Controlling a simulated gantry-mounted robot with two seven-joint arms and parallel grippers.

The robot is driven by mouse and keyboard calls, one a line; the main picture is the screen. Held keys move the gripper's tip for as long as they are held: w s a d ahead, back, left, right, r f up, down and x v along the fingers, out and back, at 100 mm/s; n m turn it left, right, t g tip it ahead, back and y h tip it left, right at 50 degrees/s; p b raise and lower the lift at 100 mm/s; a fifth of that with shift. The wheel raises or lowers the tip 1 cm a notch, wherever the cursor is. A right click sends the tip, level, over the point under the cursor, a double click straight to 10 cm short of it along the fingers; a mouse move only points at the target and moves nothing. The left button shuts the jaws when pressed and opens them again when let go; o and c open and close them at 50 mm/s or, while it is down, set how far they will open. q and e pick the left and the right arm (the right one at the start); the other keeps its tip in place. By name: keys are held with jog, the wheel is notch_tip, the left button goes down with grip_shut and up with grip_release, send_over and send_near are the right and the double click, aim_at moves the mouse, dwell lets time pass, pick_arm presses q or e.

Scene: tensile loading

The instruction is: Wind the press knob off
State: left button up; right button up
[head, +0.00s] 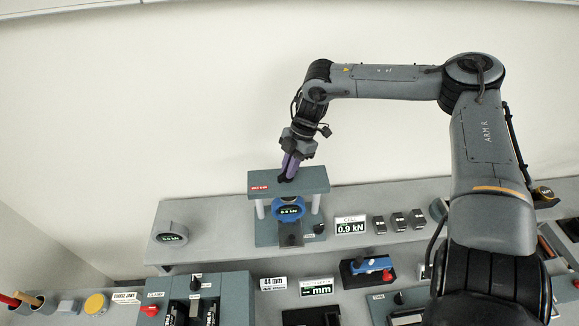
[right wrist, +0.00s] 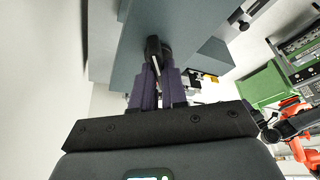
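The grey-green press (head: 262,187) stands on the back shelf, with a red label on its top beam and a blue ring gauge (head: 288,209) between its posts. The black press knob (head: 284,179) is on the top beam. My right gripper (head: 288,172), with purple fingers, reaches down to it. In the right wrist view the knob (right wrist: 153,47) shows at the fingertips (right wrist: 158,72), its narrow bar between them. The fingers are close together and look shut on it. The fingers partly hide the knob. My left gripper is not in view.
A display (head: 350,226) reading 0.9 kN stands right of the press, beside several small weights (head: 398,221). A grey round gauge (head: 170,236) sits at the shelf's left. Fixtures crowd the front bench. The shelf between grey gauge and press is clear.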

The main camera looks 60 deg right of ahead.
grip_shut()
